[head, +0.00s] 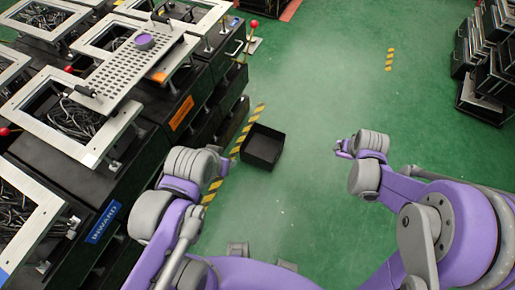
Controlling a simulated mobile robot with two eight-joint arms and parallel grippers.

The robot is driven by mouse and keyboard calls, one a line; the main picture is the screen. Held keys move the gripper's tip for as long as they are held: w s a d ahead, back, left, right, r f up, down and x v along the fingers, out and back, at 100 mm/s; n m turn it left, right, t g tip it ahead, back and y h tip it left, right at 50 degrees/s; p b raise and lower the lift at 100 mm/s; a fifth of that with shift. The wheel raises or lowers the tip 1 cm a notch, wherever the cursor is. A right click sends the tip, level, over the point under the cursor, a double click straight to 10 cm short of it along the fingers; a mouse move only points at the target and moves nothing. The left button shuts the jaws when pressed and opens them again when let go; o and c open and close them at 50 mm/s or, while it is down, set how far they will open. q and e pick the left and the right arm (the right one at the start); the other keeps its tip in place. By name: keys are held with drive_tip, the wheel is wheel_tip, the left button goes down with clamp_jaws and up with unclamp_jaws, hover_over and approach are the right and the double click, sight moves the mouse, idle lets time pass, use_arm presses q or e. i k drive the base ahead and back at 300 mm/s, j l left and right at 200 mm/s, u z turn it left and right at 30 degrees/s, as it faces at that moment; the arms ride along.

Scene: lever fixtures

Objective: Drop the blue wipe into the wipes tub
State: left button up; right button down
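A black open-topped box (262,147) sits on the green floor between my arms; I cannot tell whether it is the wipes tub. It looks empty. I cannot make out a blue wipe. A small purple round thing (145,41) lies on the perforated metal plate at upper left. My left gripper (215,150) is mostly hidden behind its own wrist, beside the fixtures and left of the box. My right gripper (343,148) is over the floor, right of the box and apart from it. Its fingers are too small to read.
Dark fixtures with metal frames, cables and levers with red knobs (254,24) fill the left side. A blue label (103,222) is on the near one. Yellow-black tape (247,127) runs along the floor. Black crates (487,60) stand at upper right. The middle floor is clear.

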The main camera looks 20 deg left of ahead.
sight(265, 150)
drive_tip(key=j, duration=0.45)
drive_tip(key=k+j+z, duration=0.1)
drive_tip(key=j, duration=0.4)
drive_tip(key=k+j+z, duration=0.1)
drive_tip(key=j, duration=0.35)
